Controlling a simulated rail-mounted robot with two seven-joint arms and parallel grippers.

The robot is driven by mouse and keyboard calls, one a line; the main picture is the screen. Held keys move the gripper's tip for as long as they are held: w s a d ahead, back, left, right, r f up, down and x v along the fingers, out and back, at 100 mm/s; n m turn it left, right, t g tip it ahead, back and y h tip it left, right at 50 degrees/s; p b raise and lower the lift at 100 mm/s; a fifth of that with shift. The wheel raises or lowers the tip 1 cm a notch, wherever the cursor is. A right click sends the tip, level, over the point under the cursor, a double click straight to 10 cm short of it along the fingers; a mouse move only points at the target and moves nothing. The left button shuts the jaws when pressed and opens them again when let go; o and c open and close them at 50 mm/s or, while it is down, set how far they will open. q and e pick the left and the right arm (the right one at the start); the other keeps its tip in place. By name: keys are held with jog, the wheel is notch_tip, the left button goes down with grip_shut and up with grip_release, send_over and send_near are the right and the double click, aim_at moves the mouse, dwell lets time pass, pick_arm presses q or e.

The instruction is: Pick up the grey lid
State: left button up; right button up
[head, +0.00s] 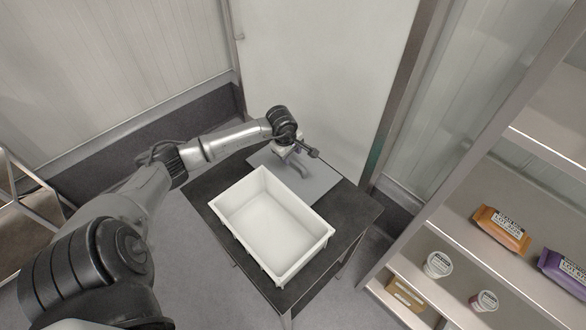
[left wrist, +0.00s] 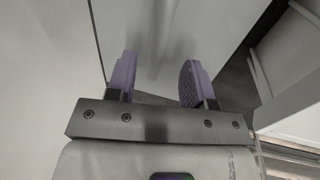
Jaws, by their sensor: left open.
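The grey lid (head: 318,187) is a flat panel lying on the dark table (head: 352,208), behind the white crate. My left gripper (head: 297,153) is over the lid's far part, near the wall. It hides a bit of the lid, and I cannot tell whether it touches it. In the left wrist view the left gripper (left wrist: 160,75) is open, its two purple-padded fingers apart with nothing held between them. I cannot clearly make out the lid in that view. My right gripper is not in view.
An empty white crate (head: 234,232) stands on the table in front of the lid. A pale wall panel (head: 322,70) rises close behind the table. At the right a shelf holds an orange packet (head: 500,229), a purple packet (head: 566,272) and white tubs (head: 438,264).

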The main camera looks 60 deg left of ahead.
aim_at(293, 159)
pick_arm(q)
jog(key=f, duration=0.1)
jog(key=w+f, duration=0.1)
jog(key=f, duration=0.1)
jog(key=shift+d+f, duration=0.15)
jog(key=shift+d, duration=0.05)
jog(key=shift+w+a+f, duration=0.15)
jog(key=shift+f, duration=0.35)
grip_shut()
